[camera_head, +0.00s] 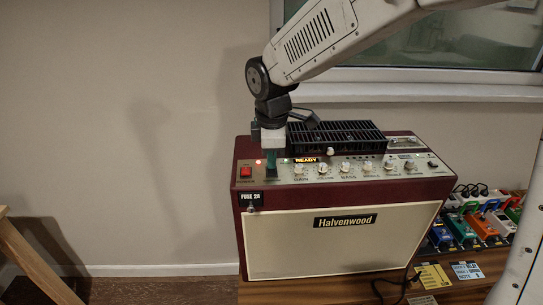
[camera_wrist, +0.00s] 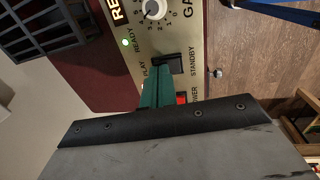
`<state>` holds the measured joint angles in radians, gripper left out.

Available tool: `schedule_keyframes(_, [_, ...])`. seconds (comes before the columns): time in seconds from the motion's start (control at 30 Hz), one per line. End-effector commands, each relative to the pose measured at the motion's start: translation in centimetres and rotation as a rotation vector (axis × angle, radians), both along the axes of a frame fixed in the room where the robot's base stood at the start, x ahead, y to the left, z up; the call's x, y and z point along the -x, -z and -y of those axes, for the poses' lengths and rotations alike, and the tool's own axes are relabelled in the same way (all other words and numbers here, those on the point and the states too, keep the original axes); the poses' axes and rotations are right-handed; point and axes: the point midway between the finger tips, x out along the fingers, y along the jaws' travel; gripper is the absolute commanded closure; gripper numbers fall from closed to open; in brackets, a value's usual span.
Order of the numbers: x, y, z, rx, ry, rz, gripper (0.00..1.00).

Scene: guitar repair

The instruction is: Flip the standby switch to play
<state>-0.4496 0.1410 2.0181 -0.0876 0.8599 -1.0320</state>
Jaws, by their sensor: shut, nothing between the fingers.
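The standby switch (camera_wrist: 171,63) is a black rocker on the amplifier's gold panel, between the labels PLAY and STANDBY. I cannot tell which way it is tipped. My gripper (camera_wrist: 158,74) has green fingers, shut and empty. In the wrist view their tips are beside the switch, on its PLAY side; I cannot tell whether they touch it. In the head view my gripper (camera_head: 271,170) reaches down to the left part of the panel and hides the switch. The dark red amplifier (camera_head: 345,194) stands on a wooden surface. A lit READY sign (camera_head: 306,160) and a green light (camera_wrist: 126,42) show on the panel.
Several knobs (camera_head: 345,168) are to the right. A black grille (camera_head: 340,137) rises behind the panel. Colourful pedals (camera_head: 480,225) stand at the right.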

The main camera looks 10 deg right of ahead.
Motion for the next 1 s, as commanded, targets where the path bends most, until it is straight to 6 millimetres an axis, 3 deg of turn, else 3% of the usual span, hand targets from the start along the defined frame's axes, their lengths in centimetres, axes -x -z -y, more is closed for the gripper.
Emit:
schedule_keyframes(0.13, [-0.5,0.8,0.1,-0.002,0.003,-0.094,1.0])
schedule_keyframes(1.0, [1.6,0.9,0.0,0.003,0.001,-0.099,1.0])
